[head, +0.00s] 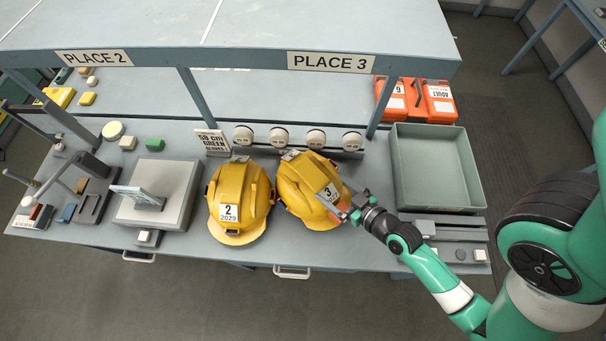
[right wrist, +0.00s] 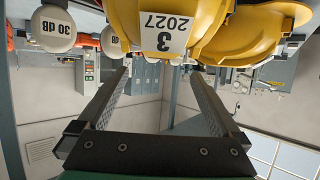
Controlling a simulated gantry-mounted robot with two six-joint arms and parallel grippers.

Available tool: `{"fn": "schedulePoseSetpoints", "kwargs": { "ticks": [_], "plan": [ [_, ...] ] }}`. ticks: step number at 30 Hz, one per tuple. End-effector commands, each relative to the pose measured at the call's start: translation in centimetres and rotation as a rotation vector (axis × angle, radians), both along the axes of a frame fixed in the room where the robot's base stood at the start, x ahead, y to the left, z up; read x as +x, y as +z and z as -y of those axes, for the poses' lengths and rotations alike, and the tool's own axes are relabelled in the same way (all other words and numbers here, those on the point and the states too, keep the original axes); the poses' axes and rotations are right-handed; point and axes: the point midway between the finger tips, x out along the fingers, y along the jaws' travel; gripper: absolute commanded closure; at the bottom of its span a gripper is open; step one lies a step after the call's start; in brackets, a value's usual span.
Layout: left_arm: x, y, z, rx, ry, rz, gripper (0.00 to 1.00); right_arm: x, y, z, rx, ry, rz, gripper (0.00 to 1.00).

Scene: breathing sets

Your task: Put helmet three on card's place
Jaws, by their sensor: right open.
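Helmet three (head: 303,186) is a yellow helmet on the bench. Its white label, reading 3 and 2027, also shows on the helmet in the right wrist view (right wrist: 163,32). Another yellow helmet, marked 2 and 2029 (head: 240,197), sits close to its left. My right gripper (head: 343,207) is at the right front side of helmet three, its fingers apart. In the right wrist view the open fingers point at the labelled side, and nothing is clearly clamped. A small printed card (head: 212,142) stands behind helmet two; its text is hard to read. My left gripper is out of view.
Several white round pieces (head: 279,137) line a rack behind the helmets. A grey-green tray (head: 435,190) stands empty at right, with orange packs (head: 438,102) behind it. A grey box (head: 157,194) is left of the helmets. A shelf with a PLACE 3 sign (head: 331,62) overhangs the back.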

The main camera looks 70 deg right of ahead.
Motion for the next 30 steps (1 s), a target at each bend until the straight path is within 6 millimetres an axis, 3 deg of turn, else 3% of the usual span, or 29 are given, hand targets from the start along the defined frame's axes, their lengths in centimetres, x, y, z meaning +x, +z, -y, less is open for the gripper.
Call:
{"fn": "schedulePoseSetpoints", "kwargs": {
  "ticks": [3, 13, 21, 28, 30],
  "plan": [
    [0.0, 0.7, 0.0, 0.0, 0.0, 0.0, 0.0, 2.1, -0.6, 1.0, -0.002, 0.001, 0.003, 0.0],
    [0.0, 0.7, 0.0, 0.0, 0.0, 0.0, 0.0, 3.9, -1.8, 1.9, 0.0, 0.001, 0.001, 0.0],
    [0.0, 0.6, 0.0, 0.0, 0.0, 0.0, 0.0, 7.3, -3.6, 3.5, -0.001, 0.0, 0.003, 0.0],
    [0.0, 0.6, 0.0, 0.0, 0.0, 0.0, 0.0, 7.6, -3.8, 3.6, -0.001, 0.0, 0.001, 0.0],
    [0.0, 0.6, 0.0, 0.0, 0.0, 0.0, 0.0, 7.6, -3.8, 3.6, 0.0, 0.0, 0.001, 0.09]
  ]
}}
